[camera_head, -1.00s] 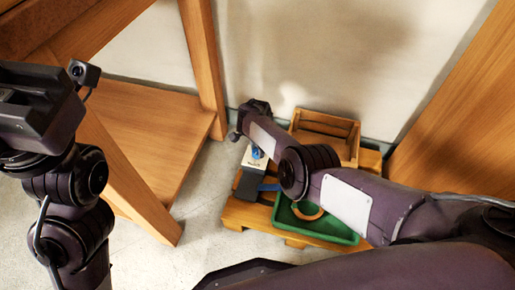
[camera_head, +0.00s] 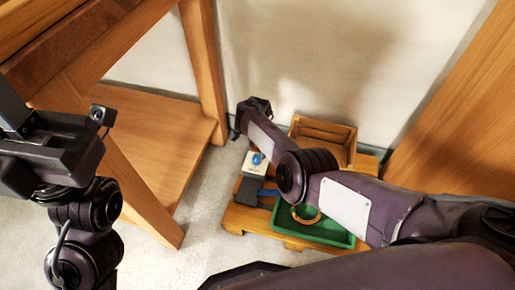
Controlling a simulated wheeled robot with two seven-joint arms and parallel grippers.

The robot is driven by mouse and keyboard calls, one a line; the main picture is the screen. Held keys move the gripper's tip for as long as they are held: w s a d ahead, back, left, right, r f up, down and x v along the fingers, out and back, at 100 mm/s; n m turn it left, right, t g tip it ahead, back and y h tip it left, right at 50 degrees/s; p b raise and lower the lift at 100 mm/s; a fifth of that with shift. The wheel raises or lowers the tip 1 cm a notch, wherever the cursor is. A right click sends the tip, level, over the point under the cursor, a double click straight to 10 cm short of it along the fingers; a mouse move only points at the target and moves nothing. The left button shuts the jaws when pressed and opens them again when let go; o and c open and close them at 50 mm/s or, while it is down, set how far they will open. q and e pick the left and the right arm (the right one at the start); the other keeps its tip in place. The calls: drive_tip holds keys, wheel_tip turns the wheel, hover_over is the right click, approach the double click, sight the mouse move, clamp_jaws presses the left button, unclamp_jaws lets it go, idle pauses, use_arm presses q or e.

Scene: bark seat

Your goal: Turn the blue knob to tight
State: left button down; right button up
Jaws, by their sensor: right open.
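The blue knob (camera_head: 257,159) sits on a small device with a pale face (camera_head: 250,169), low on the wooden platform. My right forearm passes just to the right of the knob. My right gripper (camera_head: 237,134) is open at the end of that arm, above and left of the knob in the picture and apart from it. Its fingers are small and dark here. My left gripper (camera_head: 18,170) is at the left edge, far from the knob; its fingers are not clear. Any marking for tight is too small to read.
A wooden crate (camera_head: 345,132) and a green tray (camera_head: 340,238) with a tan ring (camera_head: 306,222) stand on the low wooden platform (camera_head: 234,218). A wooden table (camera_head: 165,105) stands at left, a wooden panel (camera_head: 455,110) at right. The wall is close behind.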

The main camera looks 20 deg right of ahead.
drive_tip(key=shift+r+p, duration=0.7)
drive_tip(key=shift+r, duration=0.75)
